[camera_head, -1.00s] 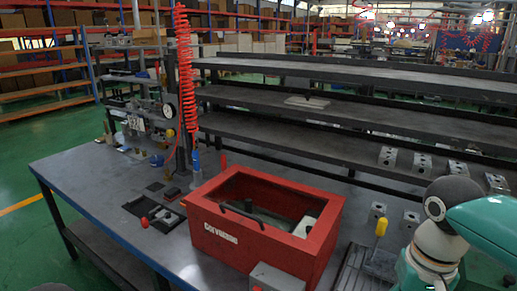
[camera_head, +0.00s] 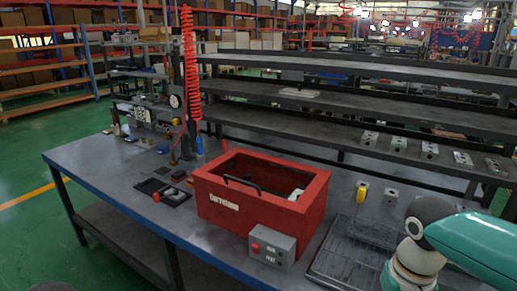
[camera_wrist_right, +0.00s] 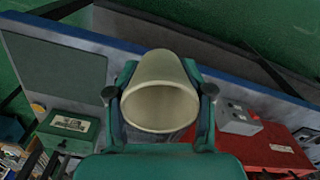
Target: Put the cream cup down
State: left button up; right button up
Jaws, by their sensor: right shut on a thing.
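The cream cup (camera_wrist_right: 160,95) shows in the right wrist view, its open mouth facing the camera. My right gripper (camera_wrist_right: 160,90) is shut on it, with one finger on each side. Behind the cup in that view are the table's blue edge and the dark floor area; I cannot tell how far the cup is from any surface. In the head view my right arm (camera_head: 470,245) comes in at the lower right, and its gripper and the cup are out of the picture. My left gripper is in neither view.
A red open-topped box (camera_head: 255,215) stands on the grey workbench (camera_head: 110,170), with a grey button box (camera_head: 272,247) at its front. A ribbed tray (camera_head: 345,270) lies to its right. Metal valve blocks (camera_head: 400,145) line the shelf behind.

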jog(key=w+a+f+n, duration=0.1)
jog(key=w+f, duration=0.4)
jog(key=f, duration=0.5)
jog(key=w+a+f+n, duration=0.1)
jog(key=w+a+f, duration=0.2)
jog(key=f, duration=0.8)
jog(key=shift+w, duration=0.85)
jog(key=shift+a, duration=0.1)
